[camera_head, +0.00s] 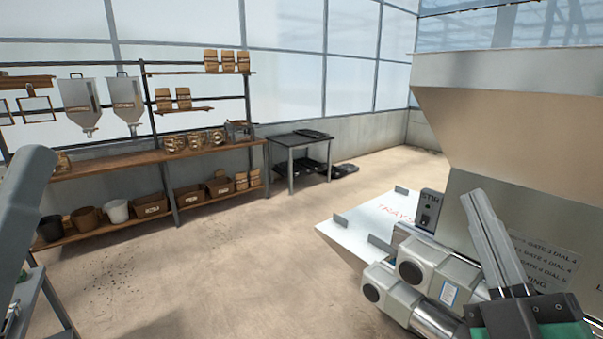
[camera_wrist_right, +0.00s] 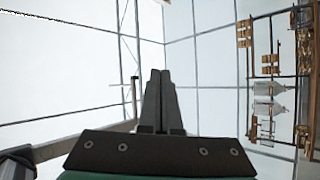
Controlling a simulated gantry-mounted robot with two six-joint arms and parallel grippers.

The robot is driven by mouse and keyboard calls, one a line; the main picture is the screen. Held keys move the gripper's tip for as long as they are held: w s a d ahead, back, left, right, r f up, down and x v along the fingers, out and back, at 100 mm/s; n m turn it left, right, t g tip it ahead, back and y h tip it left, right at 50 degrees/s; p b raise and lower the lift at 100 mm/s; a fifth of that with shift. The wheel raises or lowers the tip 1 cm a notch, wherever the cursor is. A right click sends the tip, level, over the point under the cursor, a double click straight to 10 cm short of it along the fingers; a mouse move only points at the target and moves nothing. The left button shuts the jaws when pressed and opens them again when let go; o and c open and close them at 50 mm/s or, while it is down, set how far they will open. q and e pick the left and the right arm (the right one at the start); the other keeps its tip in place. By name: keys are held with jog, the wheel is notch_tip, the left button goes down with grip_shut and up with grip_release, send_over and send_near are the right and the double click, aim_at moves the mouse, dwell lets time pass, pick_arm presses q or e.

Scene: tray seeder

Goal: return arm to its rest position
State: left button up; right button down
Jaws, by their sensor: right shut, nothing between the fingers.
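My right gripper (camera_head: 482,200) is in the lower right of the head view, its two grey fingers pointing up and pressed together with nothing between them. In the right wrist view my right gripper (camera_wrist_right: 160,74) is also shut and empty, against the pale greenhouse panes. It stands in front of the large seeder machine (camera_head: 510,85) with its hopper. My right arm runs across the lower right, over part of the machine. A grey link of my left arm rises at the left edge, but I cannot see its gripper.
The seeder's pale tray shelf (camera_head: 345,233) juts out beside my right arm, near a small switch box (camera_head: 429,210). A wooden shelf rack (camera_head: 110,160) and a dark side table (camera_head: 300,140) stand at the back.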

jog(key=s+a+r+m+t+y, duration=0.2)
jog(key=s+r+m, duration=0.7)
jog(key=s+m, duration=0.15)
pick_arm(q)
notch_tip(320, 180, up, 39)
jog(key=p, duration=3.8)
pick_arm(e)
notch_tip(320, 180, up, 38)
jog(key=shift+w+d+f, duration=0.15)
jog(key=shift+w+d, duration=0.05)
jog(key=shift+w, duration=0.1)
